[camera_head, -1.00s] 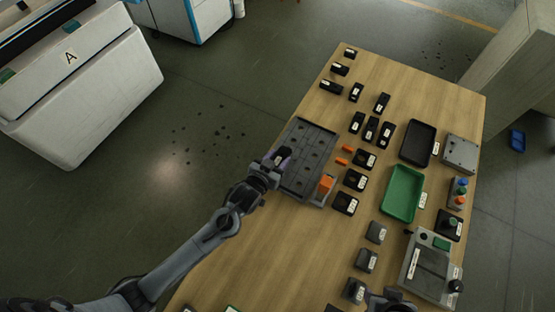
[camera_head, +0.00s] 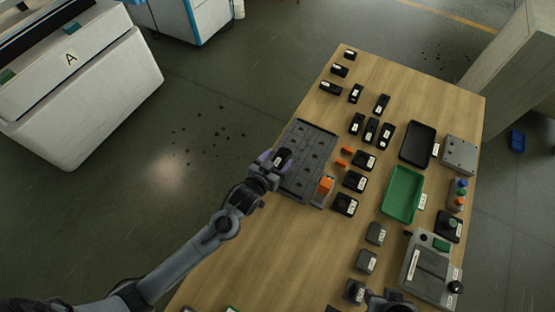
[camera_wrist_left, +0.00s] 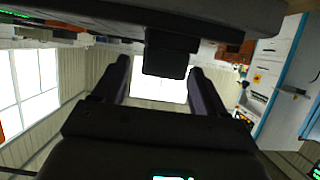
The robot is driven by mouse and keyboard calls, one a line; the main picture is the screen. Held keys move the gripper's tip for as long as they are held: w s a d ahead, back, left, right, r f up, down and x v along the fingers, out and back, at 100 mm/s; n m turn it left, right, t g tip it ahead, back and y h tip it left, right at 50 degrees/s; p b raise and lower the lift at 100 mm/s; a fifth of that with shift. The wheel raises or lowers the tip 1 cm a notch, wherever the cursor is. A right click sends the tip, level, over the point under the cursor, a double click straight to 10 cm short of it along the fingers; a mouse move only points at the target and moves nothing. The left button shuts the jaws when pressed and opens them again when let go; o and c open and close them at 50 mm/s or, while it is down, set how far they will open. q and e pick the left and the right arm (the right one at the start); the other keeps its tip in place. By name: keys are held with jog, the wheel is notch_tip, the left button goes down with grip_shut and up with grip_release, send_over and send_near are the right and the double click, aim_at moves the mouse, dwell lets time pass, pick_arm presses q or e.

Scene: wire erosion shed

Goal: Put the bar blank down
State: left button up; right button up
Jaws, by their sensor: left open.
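The bar blank (camera_head: 283,157) is a small dark block with a white label. It sits at the left edge of the grey slotted tray (camera_head: 316,146) in the head view. My left gripper (camera_head: 268,160) is just left of it, reaching in from the table's left side. In the left wrist view the two fingers are spread apart, with a dark block (camera_wrist_left: 166,54) between their tips and gaps on both sides. Whether the block rests fully on the tray is hard to tell. My right gripper (camera_head: 390,301) is only partly in view at the bottom edge, its fingers unclear.
An orange block (camera_head: 326,185) stands at the tray's near right corner. Several labelled black blocks fill the table's middle and far end. A green tray (camera_head: 402,194), a black tray (camera_head: 418,144) and a control panel (camera_head: 431,268) lie right.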

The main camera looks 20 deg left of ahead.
pick_arm(q)
jog(key=s+a+r+g, duration=0.1)
jog(key=s, duration=0.5)
jog(key=s+a+r+g+p, duration=0.1)
jog(key=s+g, duration=0.1)
jog(key=s, duration=0.4)
jog(key=s+a+r+g+p, duration=0.1)
jog(key=s+g, duration=0.1)
jog(key=s, duration=0.4)
jog(key=shift+s, duration=0.25)
jog(key=s+a+r+g+y, duration=0.1)
jog(key=s+g, duration=0.3)
jog(key=s, duration=0.4)
jog(key=shift+s+a+m+g, duration=0.3)
jog(key=shift+a+g, duration=0.1)
jog(key=shift+a, duration=0.45)
